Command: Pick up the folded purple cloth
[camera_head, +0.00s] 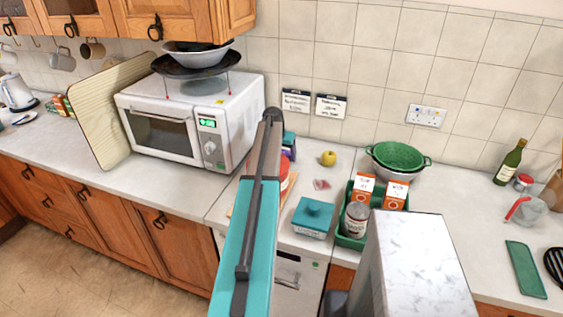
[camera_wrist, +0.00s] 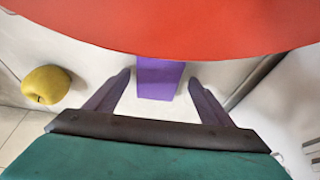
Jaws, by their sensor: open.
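The folded purple cloth (camera_wrist: 158,80) shows in the wrist view as a flat purple block on the pale worktop, its far part hidden behind a large red shape. My gripper (camera_wrist: 160,76) is open, with one finger on each side of the cloth and a gap of pale surface by each. I cannot tell how far above the cloth the fingertips are. In the head view my arm hides most of this spot, and I cannot make out the cloth for sure.
The red object (camera_wrist: 160,25) fills the top of the wrist view, close to the fingers. A yellow apple (camera_head: 328,158) lies nearby. A teal box (camera_head: 313,217) and a green tray (camera_head: 346,241) stand to the right. A white microwave (camera_head: 190,125) is left.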

